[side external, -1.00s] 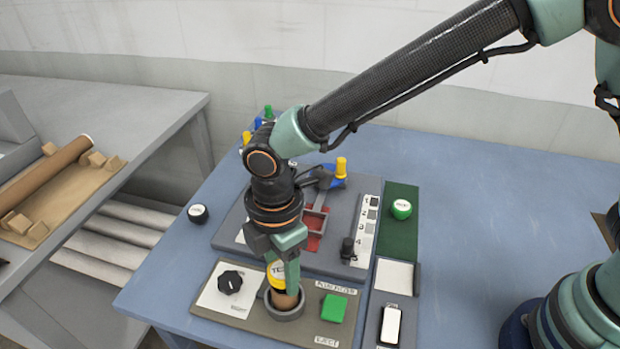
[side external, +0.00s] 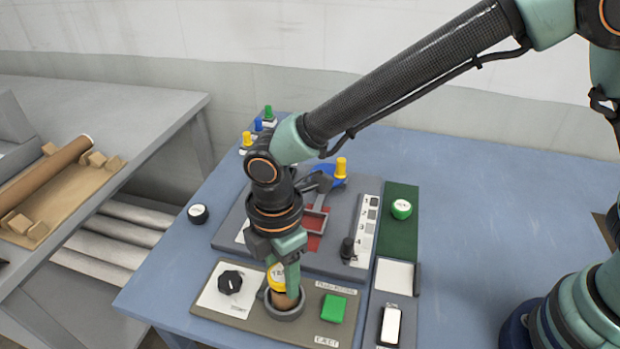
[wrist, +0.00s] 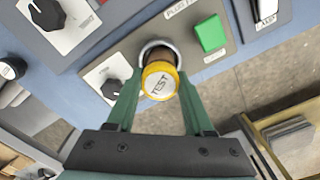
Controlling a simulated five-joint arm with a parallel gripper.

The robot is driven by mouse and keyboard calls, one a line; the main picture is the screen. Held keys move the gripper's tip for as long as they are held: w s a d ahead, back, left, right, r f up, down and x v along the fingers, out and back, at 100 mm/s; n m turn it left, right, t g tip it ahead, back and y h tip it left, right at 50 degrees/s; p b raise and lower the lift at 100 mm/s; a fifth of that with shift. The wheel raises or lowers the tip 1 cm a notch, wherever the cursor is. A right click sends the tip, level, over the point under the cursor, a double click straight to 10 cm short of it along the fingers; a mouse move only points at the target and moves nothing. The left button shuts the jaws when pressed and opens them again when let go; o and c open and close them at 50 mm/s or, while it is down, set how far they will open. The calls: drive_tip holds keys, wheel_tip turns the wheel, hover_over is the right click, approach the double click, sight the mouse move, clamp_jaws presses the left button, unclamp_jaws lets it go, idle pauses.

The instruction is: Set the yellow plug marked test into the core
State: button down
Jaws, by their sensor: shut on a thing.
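The yellow plug marked TEST (wrist: 160,82) is between the fingers of my gripper (wrist: 158,100), which is shut on it. It also shows in the side view (side external: 277,274), yellow cap up, with a brown lower body below the cap. The core, a grey ring socket (side external: 284,312), is on the tan panel, with the plug's brown body at its opening. In the wrist view the ring (wrist: 153,46) shows behind the plug. How deep the plug sits is hard to tell. My gripper (side external: 284,278) points down over the ring.
A black knob (side external: 230,282) is left of the ring and a green square button (side external: 333,308) is right of it. A lever slider (side external: 347,250) and a white rocker switch (side external: 390,325) are nearby. The blue table is clear at right.

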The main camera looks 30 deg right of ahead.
sight(282, 272)
drive_tip(key=shift+s+d+f, duration=0.1)
drive_tip(key=shift+d+f, duration=0.05)
drive_tip(key=shift+f, duration=0.3)
idle(0.5)
unclamp_jaws()
drive_tip(key=shift+r, duration=3.65)
drive_tip(key=w+d+r+m+t, duration=0.1)
drive_tip(key=w+d+r+m, duration=0.2)
drive_tip(key=d+r+m, duration=0.4)
drive_tip(key=s+d+r+m+t, duration=0.2)
drive_tip(key=d+m, duration=0.4)
drive_tip(key=d, duration=0.6)
drive_tip(key=s+d+r+m+t, duration=0.2)
drive_tip(key=d+m, duration=0.4)
drive_tip(key=d, duration=0.6)
drive_tip(key=shift+s+d+m+t, duration=0.3)
drive_tip(key=shift+s+d, duration=0.1)
drive_tip(key=shift+s, duration=0.2)
